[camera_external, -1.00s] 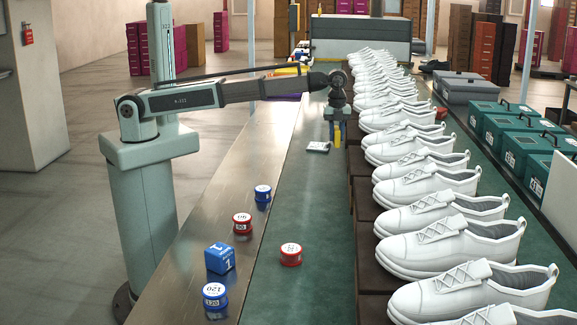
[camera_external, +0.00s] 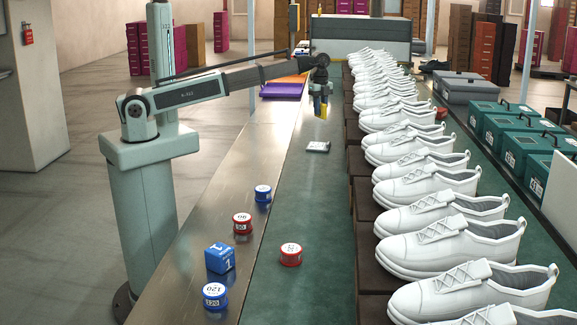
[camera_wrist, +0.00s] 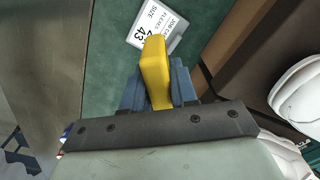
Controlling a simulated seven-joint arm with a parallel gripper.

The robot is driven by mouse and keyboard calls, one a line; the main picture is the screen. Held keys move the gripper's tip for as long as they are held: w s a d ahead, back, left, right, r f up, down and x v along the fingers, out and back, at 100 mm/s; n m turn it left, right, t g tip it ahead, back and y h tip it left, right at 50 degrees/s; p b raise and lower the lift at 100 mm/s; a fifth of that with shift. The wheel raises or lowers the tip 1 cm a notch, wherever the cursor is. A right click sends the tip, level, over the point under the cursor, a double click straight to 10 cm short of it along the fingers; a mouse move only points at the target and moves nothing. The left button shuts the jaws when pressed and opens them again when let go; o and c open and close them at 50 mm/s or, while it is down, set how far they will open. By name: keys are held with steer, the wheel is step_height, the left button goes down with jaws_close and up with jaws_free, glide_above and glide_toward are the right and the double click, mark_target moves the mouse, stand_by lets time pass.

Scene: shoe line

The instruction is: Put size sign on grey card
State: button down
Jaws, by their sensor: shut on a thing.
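My gripper (camera_external: 320,98) is shut on a plain yellow piece (camera_external: 323,111), held above the green belt. In the wrist view the yellow piece (camera_wrist: 156,72) stands between the blue fingers of my gripper (camera_wrist: 158,88), and no print shows on it. I cannot tell whether it is the size sign. A small white printed card with a grey edge (camera_external: 317,146) lies flat on the green belt, below and apart from the yellow piece. In the wrist view this card (camera_wrist: 155,28) reads "SIZE" and "43", partly covered by the yellow piece.
A row of white shoes (camera_external: 420,186) stands on brown boxes to the right. Red and blue round tins (camera_external: 291,254) and a blue cube (camera_external: 220,258) stand nearer the camera. The belt around the card is clear.

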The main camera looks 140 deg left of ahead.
steer(key=shift+s+d+f+n, duration=0.1)
steer(key=shift+d+f+n, duration=0.1)
steer(key=shift+n, duration=0.7)
glide_above(319, 146)
steer(key=shift+s+a+f, duration=0.1)
steer(key=shift+f, duration=2.35)
steer(key=shift+s+a+f, duration=0.1)
steer(key=shift+f, duration=2.3)
steer(key=shift+f, duration=0.6)
steer(key=c, duration=0.9)
jaws_free()
steer(key=shift+r, duration=0.1)
step_height(319, 146, up, 13)
steer(key=shift+r, duration=0.1)
